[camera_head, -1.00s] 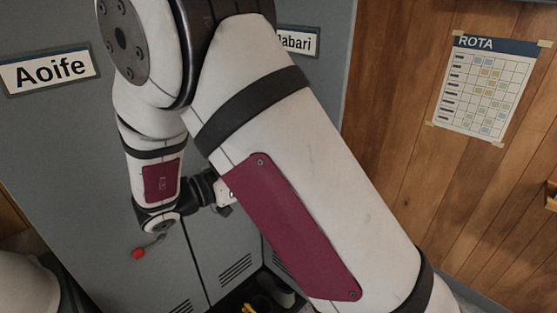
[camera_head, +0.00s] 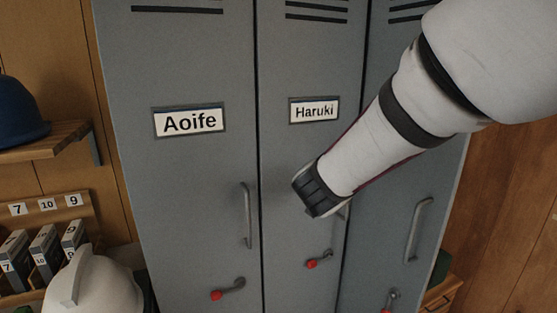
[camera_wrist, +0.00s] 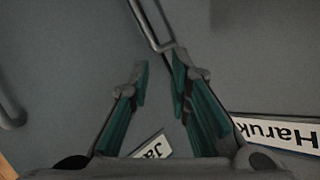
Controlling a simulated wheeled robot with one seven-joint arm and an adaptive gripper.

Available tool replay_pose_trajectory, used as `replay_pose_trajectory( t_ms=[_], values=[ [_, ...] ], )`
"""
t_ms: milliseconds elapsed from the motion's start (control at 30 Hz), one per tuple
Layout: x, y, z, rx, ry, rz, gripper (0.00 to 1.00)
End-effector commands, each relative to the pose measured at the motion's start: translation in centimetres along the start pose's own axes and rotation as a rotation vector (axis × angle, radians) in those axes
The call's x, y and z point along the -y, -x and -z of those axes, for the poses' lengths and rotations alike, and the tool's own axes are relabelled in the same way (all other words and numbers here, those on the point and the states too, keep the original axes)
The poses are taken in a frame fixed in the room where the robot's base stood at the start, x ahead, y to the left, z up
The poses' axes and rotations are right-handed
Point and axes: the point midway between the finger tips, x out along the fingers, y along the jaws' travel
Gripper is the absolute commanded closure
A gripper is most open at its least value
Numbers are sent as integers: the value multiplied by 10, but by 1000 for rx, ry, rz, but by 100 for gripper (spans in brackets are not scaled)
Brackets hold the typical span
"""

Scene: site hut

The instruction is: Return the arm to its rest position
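My arm (camera_head: 385,140) comes in from the upper right in the head view and slants down to the left. Its dark lower end lies in front of the Haruki locker door (camera_head: 290,60). I cannot make out my gripper's fingers in the head view. In the wrist view my gripper (camera_wrist: 160,77) has its two teal-padded fingers apart, with nothing held between them. A locker handle (camera_wrist: 150,22) shows just beyond the fingertips; I cannot tell whether the right finger touches it.
Grey lockers stand close ahead, with an Aoife nameplate (camera_head: 189,121), a Haruki nameplate (camera_head: 314,110), protruding handles (camera_head: 247,215) and red-tipped levers (camera_head: 228,290). At left are a blue helmet (camera_head: 20,112) on a shelf (camera_head: 45,138), a white helmet (camera_head: 95,290) and numbered boxes (camera_head: 43,250).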

Motion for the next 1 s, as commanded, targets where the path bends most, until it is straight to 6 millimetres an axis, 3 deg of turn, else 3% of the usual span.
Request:
replay_pose_trajectory(
  t_ms=[33, 200, 367, 467, 700, 833, 1000],
  values=[
    [8, 11, 10, 45, 1, 73, 82],
    [25, 60, 17, 226, 84, 283, 82],
    [8, 117, 11, 394, 227, 393, 82],
    [-19, 154, 2, 496, 338, 410, 82],
    [-121, 228, -15, 707, 596, 285, 82],
    [-168, 253, -18, 778, 679, 185, 82],
    [-195, 267, -18, 817, 722, 116, 82]
  ],
)
